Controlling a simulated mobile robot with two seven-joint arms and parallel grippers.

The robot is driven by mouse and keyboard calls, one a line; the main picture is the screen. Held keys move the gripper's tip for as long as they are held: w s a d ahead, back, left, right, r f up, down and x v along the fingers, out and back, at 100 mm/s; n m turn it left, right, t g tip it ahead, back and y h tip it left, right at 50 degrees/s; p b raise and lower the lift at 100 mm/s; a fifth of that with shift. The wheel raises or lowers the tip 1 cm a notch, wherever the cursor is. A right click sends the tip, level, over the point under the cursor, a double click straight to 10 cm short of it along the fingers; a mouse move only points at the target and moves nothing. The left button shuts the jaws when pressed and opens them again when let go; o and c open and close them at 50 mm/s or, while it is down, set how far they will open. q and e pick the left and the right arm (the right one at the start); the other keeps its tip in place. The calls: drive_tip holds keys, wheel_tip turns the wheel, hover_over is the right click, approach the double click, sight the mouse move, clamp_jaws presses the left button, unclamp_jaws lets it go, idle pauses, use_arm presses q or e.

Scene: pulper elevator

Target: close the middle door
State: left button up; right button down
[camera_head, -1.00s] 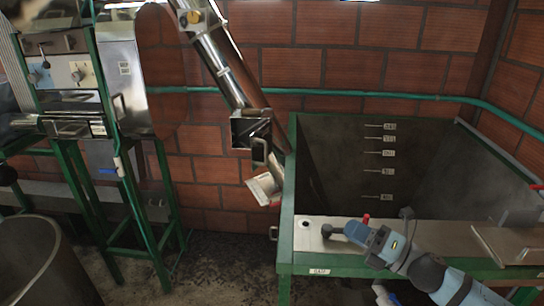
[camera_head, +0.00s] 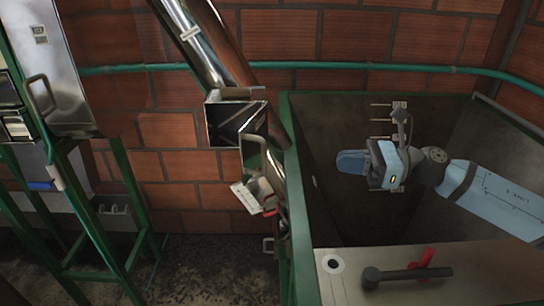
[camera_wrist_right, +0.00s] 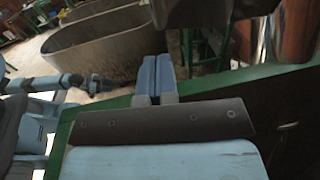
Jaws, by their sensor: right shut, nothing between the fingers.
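The middle door is a small metal flap with a looped handle (camera_head: 258,150), on the elevator chute in the head view. It hangs open at the right of a square metal box opening (camera_head: 226,122). My right gripper (camera_head: 349,162) is to the right of the door, apart from it, over the inside of the green-framed tank. Its blue fingers point left and are shut with nothing between them; they also show together in the right wrist view (camera_wrist_right: 156,76). What looks like my left gripper (camera_wrist_right: 98,84) is small at the left of the wrist view; its jaws are unclear.
The green-framed tank (camera_head: 288,190) stands right of the chute, with a metal front ledge (camera_head: 440,288) carrying a dark lever with a red part (camera_head: 410,272). A white-labelled piece (camera_head: 246,196) lies below the door. A green-legged machine (camera_head: 60,90) stands left.

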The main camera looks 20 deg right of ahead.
sight(265, 144)
use_arm(q)
wheel_tip(265, 144, up, 6)
drive_tip(key=p, duration=0.6)
drive_tip(key=shift+s+a+r, duration=0.15)
drive_tip(key=shift+s+a, duration=0.15)
drive_tip(key=shift+s, duration=0.05)
use_arm(e)
drive_tip(key=x, duration=1.3)
drive_tip(key=shift+a+r, duration=0.2)
drive_tip(key=shift+a, duration=0.2)
drive_tip(key=shift+s, duration=0.15)
use_arm(q)
drive_tip(key=shift+w+r, duration=0.15)
